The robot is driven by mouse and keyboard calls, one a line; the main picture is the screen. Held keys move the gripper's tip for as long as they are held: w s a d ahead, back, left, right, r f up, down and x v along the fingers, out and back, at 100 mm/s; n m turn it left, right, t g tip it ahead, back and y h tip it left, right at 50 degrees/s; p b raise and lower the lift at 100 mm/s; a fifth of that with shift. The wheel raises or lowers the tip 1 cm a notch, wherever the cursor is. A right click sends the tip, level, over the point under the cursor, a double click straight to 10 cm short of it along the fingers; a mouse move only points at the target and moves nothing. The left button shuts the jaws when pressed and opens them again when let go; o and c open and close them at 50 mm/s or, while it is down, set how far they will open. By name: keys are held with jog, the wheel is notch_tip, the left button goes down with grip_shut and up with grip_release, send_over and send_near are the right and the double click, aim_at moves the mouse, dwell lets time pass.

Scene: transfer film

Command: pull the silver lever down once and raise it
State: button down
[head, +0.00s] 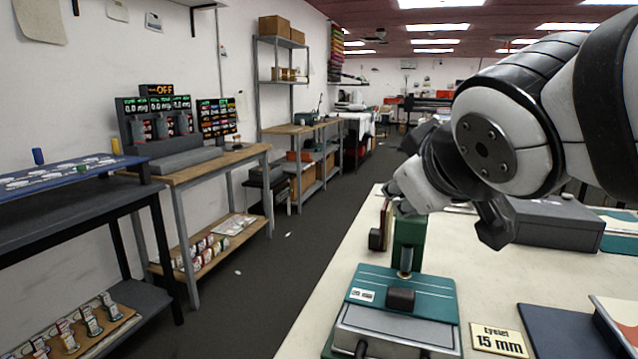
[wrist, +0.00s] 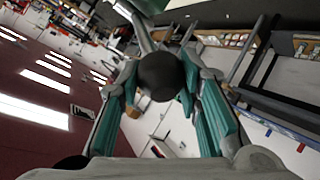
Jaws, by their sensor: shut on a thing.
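The press stands on the table in the head view, with a teal base (head: 430,285) and a dark green column (head: 408,240). Its upper part and its lever are hidden behind my arm. In the wrist view the silver lever (wrist: 141,36) runs up from a round black knob (wrist: 159,77). My gripper (wrist: 160,92) has its teal-padded fingers on both sides of the knob and is shut on it. The wrist view is strongly tilted, so I cannot tell the lever's exact angle.
A sign reading "Eyelet 15 mm" (head: 498,340) and a dark blue mat (head: 552,332) lie right of the press. A grey box (head: 548,235) stands behind them.

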jog(key=shift+f, duration=0.1)
jog(key=c, duration=1.2)
grip_release()
jog(key=shift+o, duration=0.2)
jog(key=d+v, duration=0.1)
jog(key=v, duration=1.1)
jog(key=shift+a, duration=0.5)
